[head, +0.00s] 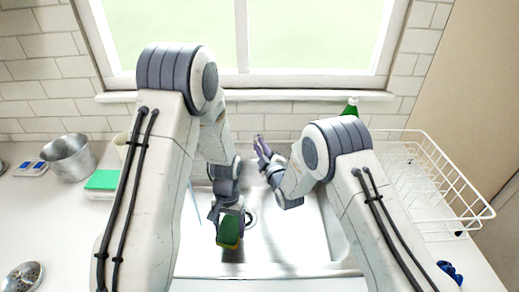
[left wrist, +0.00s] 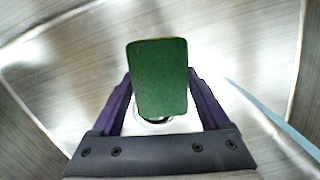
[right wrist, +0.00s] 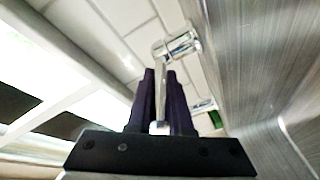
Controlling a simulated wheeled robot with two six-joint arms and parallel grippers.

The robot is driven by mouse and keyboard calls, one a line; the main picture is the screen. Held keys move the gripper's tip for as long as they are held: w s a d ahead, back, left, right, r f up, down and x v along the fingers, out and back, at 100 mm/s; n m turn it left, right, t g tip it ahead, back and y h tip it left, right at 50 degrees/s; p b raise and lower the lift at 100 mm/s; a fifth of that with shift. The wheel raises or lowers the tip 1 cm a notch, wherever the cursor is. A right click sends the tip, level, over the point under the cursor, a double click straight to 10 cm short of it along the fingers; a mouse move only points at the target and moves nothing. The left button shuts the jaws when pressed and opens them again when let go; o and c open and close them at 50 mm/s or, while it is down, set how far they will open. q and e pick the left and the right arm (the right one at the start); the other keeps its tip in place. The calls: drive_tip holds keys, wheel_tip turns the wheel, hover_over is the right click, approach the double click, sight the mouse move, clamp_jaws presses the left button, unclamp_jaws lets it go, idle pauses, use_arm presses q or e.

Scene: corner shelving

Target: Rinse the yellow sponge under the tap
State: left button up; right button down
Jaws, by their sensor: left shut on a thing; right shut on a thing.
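The yellow sponge (head: 230,233) has a green scouring side and is held over the sink (head: 300,240), near the drain. In the left wrist view the sponge (left wrist: 160,78) shows its green face, with a thin yellow edge at the top. My left gripper (head: 229,220) is shut on it. My right gripper (head: 262,148) is at the back of the sink, by the window wall. In the right wrist view its purple fingers are shut on a thin chrome tap lever (right wrist: 163,95); more of the chrome tap (right wrist: 182,45) shows beyond. I cannot tell whether water runs.
A white wire rack (head: 440,180) stands right of the sink, with a green bottle (head: 351,107) behind. A pale blue strip (left wrist: 270,120) crosses the sink beside the sponge.

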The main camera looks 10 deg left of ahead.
drive_tip(key=c, duration=0.8)
unclamp_jaws()
use_arm(q)
wheel_tip(320, 180, down, 2)
drive_tip(key=shift+f+b, duration=0.15)
drive_tip(key=shift+b, duration=1.05)
drive_tip(key=shift+f, duration=0.1)
use_arm(e)
drive_tip(key=shift+v, duration=6)
